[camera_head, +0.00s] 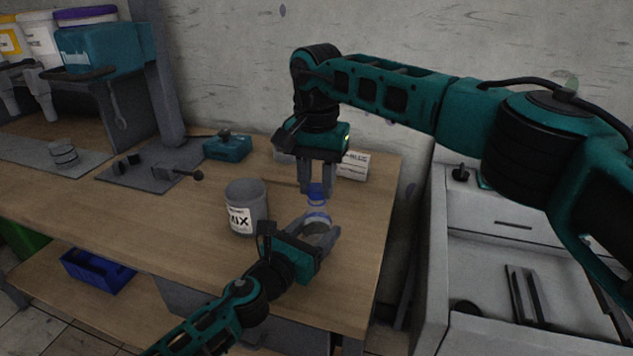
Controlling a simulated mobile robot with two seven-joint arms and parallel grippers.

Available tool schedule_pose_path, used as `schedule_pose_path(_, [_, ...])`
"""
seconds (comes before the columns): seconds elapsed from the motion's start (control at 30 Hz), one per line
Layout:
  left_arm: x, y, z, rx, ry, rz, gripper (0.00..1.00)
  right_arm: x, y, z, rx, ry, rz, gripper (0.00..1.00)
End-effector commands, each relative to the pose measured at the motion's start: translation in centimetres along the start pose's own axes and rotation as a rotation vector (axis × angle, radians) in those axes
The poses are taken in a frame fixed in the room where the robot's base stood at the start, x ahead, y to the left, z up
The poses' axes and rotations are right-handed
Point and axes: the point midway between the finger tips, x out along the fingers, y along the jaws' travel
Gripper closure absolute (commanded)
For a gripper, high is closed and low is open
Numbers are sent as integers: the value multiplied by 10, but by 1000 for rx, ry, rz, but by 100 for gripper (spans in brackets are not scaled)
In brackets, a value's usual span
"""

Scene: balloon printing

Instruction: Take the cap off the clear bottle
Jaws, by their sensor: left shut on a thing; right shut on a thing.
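The clear bottle (317,216) stands over the wooden table near its right side, with a blue cap (316,191) on top. My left gripper (326,236) reaches in from the lower left and is shut around the bottle's body, hiding most of its lower part. My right gripper (317,190) points straight down from above and is shut on the blue cap. The cap sits right at the bottle's top; I cannot tell whether there is a gap between them.
A grey can labelled MIX (246,208) stands just left of the bottle. A white box (353,165) and a teal box (227,147) are behind. A machine with containers (103,45) fills the back left. A white cabinet (490,215) stands to the right. The table's front left is clear.

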Motion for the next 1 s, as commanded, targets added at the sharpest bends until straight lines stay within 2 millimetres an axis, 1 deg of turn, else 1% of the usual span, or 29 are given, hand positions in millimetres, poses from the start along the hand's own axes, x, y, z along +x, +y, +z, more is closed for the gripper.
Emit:
schedule_pose_path(0.43, [0, 0, -1, 0, 1, 0, 100, -16, 0, 0, 0, 0, -1, 100])
schedule_pose_path(0.83, [0, 0, -1, 0, 1, 0, 100, -19, 0, 0, 0, 0, -1, 100])
schedule_pose_path(0.93, [0, 0, 0, 0, 1, 0, 100, -25, 0, 0, 0, 0, -1, 100])
schedule_pose_path(1.0, [0, 0, 0, 0, 1, 0, 100, -33, 0, 0, 0, 1, -2, 100])
